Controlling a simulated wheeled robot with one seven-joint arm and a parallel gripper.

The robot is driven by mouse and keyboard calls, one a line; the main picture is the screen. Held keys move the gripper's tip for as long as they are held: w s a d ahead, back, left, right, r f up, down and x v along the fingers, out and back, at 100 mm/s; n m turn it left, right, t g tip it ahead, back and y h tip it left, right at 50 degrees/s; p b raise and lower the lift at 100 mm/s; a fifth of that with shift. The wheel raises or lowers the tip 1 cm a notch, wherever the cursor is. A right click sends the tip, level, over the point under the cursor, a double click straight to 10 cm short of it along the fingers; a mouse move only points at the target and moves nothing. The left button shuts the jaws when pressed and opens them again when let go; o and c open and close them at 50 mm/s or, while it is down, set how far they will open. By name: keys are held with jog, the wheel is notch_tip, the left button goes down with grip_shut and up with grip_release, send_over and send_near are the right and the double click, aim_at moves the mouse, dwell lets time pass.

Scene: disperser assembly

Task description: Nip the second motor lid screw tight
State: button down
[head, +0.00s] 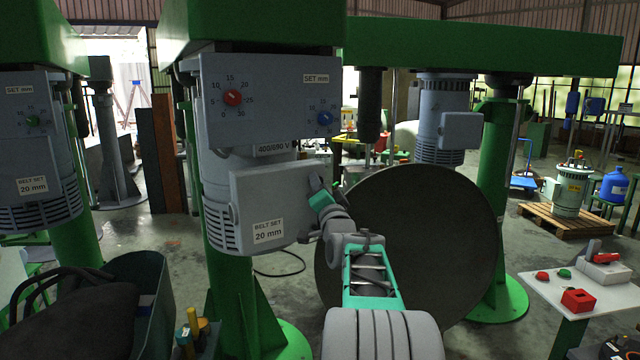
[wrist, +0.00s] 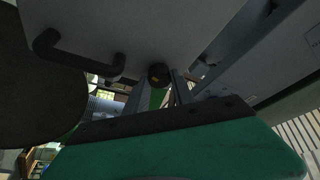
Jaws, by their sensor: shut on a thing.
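The grey motor lid (head: 268,205) is a box cover on the front of the near motor, with a "BELT SET 20 mm" label. It also fills the top of the wrist view (wrist: 150,25). A dark round screw head (wrist: 158,75) sits at the lid's edge in the wrist view. My gripper (head: 316,186) is at the lid's upper right side. In the wrist view its two thin fingers (wrist: 158,82) close around the screw head from both sides. In the head view the screw is hidden behind my gripper, and I cannot tell how deep it sits.
A dark bar handle (wrist: 78,56) sticks out from the lid beside the screw. A panel (head: 270,97) with red and blue knobs is above the lid. A large dark disc (head: 420,245) stands behind my arm. A small white table (head: 590,293) is at right.

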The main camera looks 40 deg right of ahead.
jog(key=shift+r+m+g, duration=0.15)
jog(key=shift+m+g, duration=0.7)
jog(key=shift+m, duration=1.4)
jog(key=shift+r+m+g, duration=0.1)
jog(key=shift+m+g, duration=0.75)
jog(key=shift+m, duration=1.4)
jog(key=c, duration=1.1)
grip_release()
jog(key=b+v, duration=0.2)
jog(key=v, duration=0.5)
jog(key=shift+s+a+b, duration=0.25)
jog(key=shift+s+b, duration=0.05)
